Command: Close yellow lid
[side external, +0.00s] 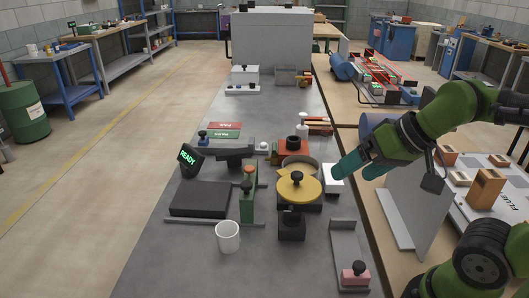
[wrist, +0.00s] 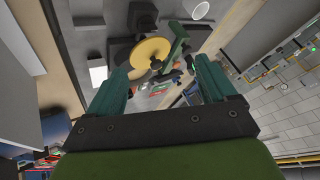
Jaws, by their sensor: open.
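The yellow lid (side external: 298,188) is a round disc with a black knob on top, in the middle of the grey bench. It sits over a dark fixture (side external: 291,226), and a tan round rim (side external: 300,163) shows just behind it. In the wrist view the yellow lid (wrist: 150,52) is ahead of the fingers, near the top centre. My gripper (side external: 352,169) is to the right of the lid, apart from it, with its teal fingers reaching in from the right. In the wrist view my gripper (wrist: 159,72) has its fingers spread with nothing between them.
A white box (side external: 333,179) stands between the lid and my fingers. A green lever post (side external: 247,198) with a red top and a dark flat plate (side external: 200,199) are left of the lid. A white cup (side external: 228,236) stands in front. A pink block (side external: 356,273) is front right.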

